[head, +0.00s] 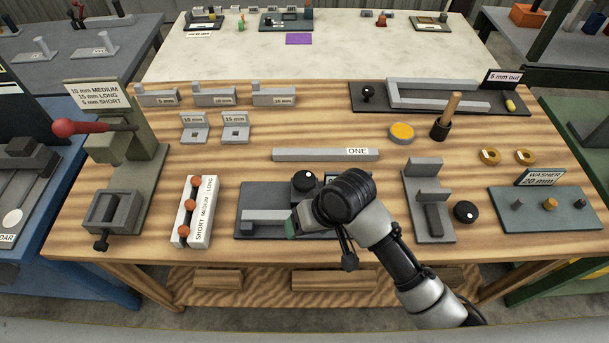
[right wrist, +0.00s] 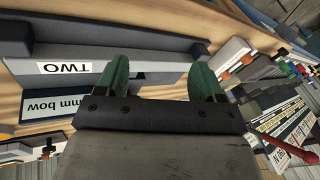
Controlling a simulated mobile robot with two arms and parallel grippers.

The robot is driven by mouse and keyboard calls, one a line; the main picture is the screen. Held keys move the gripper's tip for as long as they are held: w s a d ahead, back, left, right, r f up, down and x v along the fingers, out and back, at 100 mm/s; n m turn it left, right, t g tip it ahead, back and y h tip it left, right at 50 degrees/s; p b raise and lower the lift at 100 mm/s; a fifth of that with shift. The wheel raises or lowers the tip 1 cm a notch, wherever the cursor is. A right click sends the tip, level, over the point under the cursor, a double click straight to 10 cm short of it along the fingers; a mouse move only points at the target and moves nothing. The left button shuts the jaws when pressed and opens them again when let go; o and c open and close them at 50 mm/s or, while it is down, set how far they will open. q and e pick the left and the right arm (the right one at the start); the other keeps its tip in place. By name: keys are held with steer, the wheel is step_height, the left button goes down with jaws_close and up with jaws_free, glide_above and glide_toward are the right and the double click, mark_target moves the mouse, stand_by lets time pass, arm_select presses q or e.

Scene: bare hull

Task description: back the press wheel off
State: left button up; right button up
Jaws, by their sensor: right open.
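A second black knob (head: 466,211) with a white dot is at the right, beside a grey angle fixture (head: 430,228). Which is the press wheel is not certain. My right gripper (head: 295,223) is low over the fixture's front, in front of the first wheel. In the right wrist view its green fingers (right wrist: 160,75) are apart, with a grey bar labelled TWO (right wrist: 105,72) beyond them. My left gripper is not in view.
A long grey bar labelled ONE (head: 320,155) lies behind the fixture. A white SHORT MEDIUM LONG block (head: 196,212) with red knobs is to the left. A red-handled press (head: 125,140) stands farther left. The washer tray (head: 540,222) is at the right.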

steer(key=w+a+r+g+h, duration=0.1)
steer(key=w+a+r+h, duration=0.2)
steer(key=w, duration=0.4)
step_height(320, 180, up, 6)
steer(key=m+h, duration=0.2)
steer(key=m, duration=0.1)
glide_above(305, 178)
step_height(305, 178, down, 11)
steer(key=shift+f+p, duration=0.1)
steer(key=shift+p, duration=0.8)
steer(key=c, duration=0.6)
steer(key=shift+n, duration=0.3)
steer(key=shift+c, duration=0.2)
steer(key=shift+n, duration=0.3)
